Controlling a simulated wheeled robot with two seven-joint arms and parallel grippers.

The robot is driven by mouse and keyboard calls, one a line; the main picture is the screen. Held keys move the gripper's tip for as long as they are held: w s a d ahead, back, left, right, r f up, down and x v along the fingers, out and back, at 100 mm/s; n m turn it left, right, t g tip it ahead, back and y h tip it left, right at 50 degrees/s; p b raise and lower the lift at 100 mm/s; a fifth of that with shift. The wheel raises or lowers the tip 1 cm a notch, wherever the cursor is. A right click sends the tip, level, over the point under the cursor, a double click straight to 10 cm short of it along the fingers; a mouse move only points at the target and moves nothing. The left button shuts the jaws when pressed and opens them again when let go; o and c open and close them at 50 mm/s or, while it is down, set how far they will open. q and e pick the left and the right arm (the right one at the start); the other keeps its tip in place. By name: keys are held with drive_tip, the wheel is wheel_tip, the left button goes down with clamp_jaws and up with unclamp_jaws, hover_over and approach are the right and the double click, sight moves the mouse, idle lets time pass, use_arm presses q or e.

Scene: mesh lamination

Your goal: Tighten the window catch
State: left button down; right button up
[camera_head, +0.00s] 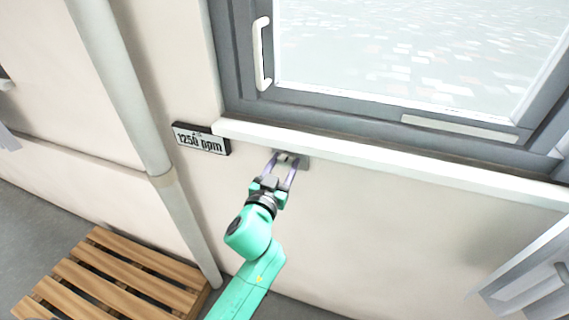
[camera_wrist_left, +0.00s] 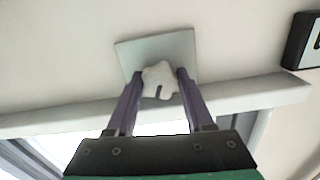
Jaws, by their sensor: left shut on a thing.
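The window catch is a small pale knob (camera_wrist_left: 159,82) with a dark slot, on a square grey plate (camera_wrist_left: 182,47) fixed to the wall. In the head view, the plate (camera_head: 304,163) shows just under the window sill. My left gripper (camera_head: 287,158) reaches up to it, its two purple-grey fingers on either side of the knob. In the left wrist view, my left gripper (camera_wrist_left: 160,78) is shut on the knob. The fingers partly hide the plate in the head view. My right gripper is not in view.
A white sill (camera_head: 380,155) runs close above the catch, below the grey-framed window (camera_head: 240,90) with a white handle (camera_head: 262,55). A "1250 ppm" display (camera_head: 201,139) hangs to the left, near a vertical pipe (camera_head: 135,110). A wooden pallet (camera_head: 120,275) lies on the floor.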

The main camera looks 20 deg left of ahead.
use_arm(q)
drive_tip(key=m, duration=1)
drive_tip(key=shift+a+p, duration=0.1)
drive_tip(key=shift+p, duration=0.25)
drive_tip(key=shift+m, duration=1.6)
drive_tip(key=shift+c, duration=1.4)
unclamp_jaws()
drive_tip(key=shift+r, duration=0.1)
drive_tip(key=shift+r, duration=0.2)
